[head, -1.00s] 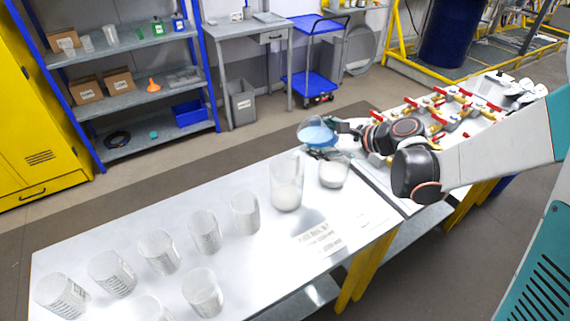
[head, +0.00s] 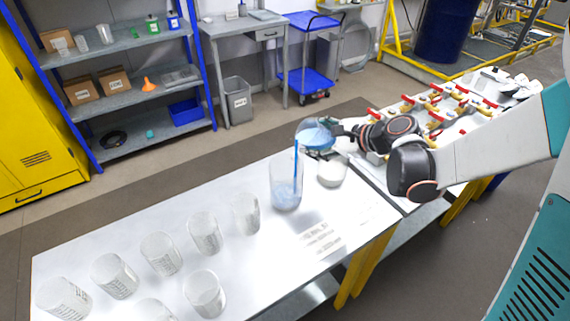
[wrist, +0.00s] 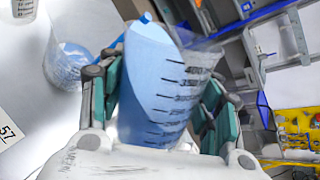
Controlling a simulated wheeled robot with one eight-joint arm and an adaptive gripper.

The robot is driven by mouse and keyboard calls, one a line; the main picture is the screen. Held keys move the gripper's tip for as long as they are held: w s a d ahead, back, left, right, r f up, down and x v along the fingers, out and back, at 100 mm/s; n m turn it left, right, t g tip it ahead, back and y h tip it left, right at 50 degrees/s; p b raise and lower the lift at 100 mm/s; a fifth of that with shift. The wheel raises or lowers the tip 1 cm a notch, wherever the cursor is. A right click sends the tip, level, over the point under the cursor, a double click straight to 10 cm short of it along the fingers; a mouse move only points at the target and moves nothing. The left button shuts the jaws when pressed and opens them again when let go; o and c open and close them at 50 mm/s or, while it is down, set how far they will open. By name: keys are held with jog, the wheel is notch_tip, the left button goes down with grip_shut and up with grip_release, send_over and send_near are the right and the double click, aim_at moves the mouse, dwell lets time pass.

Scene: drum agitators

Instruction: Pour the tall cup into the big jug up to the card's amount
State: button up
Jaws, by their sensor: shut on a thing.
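My gripper (head: 337,131) is shut on the tall cup (head: 315,135), a clear graduated cup holding blue liquid. It is tipped over the big jug (head: 285,172), and a thin blue stream (head: 296,158) falls into the jug. The jug stands upright on the table with some blue liquid low inside. In the wrist view, the cup (wrist: 170,95) sits between both fingers with blue liquid up to its lip, and the jug (wrist: 62,62) is at the left with blue in it. A white card (wrist: 8,134) reading 57 is at the left edge, partly cut off.
A shorter clear container (head: 332,173) stands right of the jug, beneath the tilted cup. Several clear graduated cups (head: 205,236) stand on the left part of the white table (head: 120,235). Red-handled valves (head: 437,100) lie behind my arm.

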jog(key=shift+d+r+n+h+p, duration=0.1)
jog(key=shift+r+n+h+p, duration=0.4)
jog(key=shift+p, duration=0.7)
dwell(0.7)
